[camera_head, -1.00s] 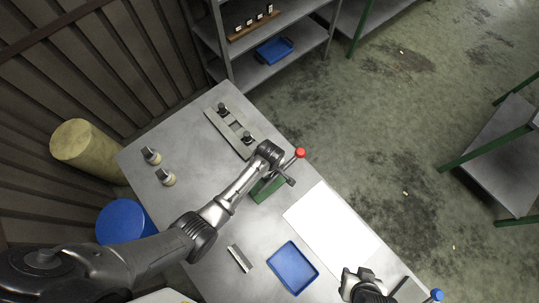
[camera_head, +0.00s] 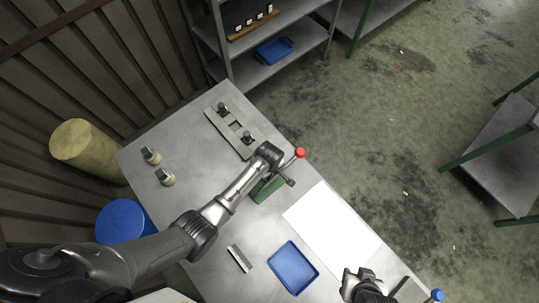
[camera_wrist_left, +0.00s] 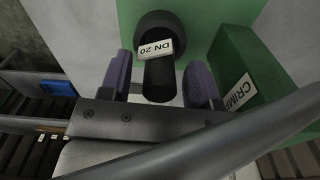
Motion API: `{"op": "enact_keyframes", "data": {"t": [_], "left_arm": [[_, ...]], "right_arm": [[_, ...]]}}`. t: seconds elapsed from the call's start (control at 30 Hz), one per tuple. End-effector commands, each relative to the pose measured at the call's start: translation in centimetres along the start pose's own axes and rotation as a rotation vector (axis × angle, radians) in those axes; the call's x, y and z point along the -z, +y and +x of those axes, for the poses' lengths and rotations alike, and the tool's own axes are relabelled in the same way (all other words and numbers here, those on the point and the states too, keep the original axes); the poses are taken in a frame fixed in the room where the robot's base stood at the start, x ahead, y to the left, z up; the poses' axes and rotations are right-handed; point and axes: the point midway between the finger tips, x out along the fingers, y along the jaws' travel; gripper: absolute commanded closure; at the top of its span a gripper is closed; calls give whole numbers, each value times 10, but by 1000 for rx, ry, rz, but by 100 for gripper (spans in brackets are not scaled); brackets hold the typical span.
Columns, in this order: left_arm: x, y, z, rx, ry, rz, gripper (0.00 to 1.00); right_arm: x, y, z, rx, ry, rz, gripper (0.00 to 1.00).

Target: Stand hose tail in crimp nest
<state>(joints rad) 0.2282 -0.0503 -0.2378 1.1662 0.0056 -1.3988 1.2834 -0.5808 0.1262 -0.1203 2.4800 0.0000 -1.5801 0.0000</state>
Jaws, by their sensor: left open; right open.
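In the left wrist view a dark hose tail (camera_wrist_left: 158,80) with a "DN 20" label lies between the two purple fingers of my left gripper (camera_wrist_left: 160,72). The fingers are open, one on each side of it. Its far end has a dark round collar over the green crimp nest base (camera_wrist_left: 195,15); I cannot tell how deep it sits. A green block labelled "CRIMP" (camera_wrist_left: 243,72) stands beside it. In the head view my left arm reaches over the green base (camera_head: 265,191) and hides the hose tail. My right gripper (camera_head: 358,274) is open and empty at the bottom.
A lever with a red knob (camera_head: 300,153) stands beside the nest. A blue tray (camera_head: 292,268), a white sheet (camera_head: 330,228) and a small grey block (camera_head: 239,258) lie on the table. A fixture plate (camera_head: 231,133) and two capped fittings (camera_head: 151,155) are farther back.

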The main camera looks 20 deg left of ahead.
Motion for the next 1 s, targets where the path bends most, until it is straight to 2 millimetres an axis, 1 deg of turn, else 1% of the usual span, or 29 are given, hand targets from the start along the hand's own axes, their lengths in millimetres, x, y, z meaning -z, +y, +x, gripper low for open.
{"op": "enact_keyframes", "data": {"t": [0.13, 0.27, 0.7, 0.83, 1.0], "left_arm": [[0, 0, -2, 0, 0, 0, 43], [0, 0, -12, -2, 0, 0, 43], [0, 1, -90, -3, 1, 0, 43], [0, 1, -107, -2, 0, 0, 43], [0, 1, -120, -1, 0, 0, 43]], "right_arm": [[0, -1, -1, 2, 1, 3, 57], [2, -2, -3, 4, 1, 6, 57], [4, -2, -9, 7, 2, 9, 57], [4, -2, -9, 6, 2, 9, 57], [4, -1, -9, 4, 1, 5, 57]]}}
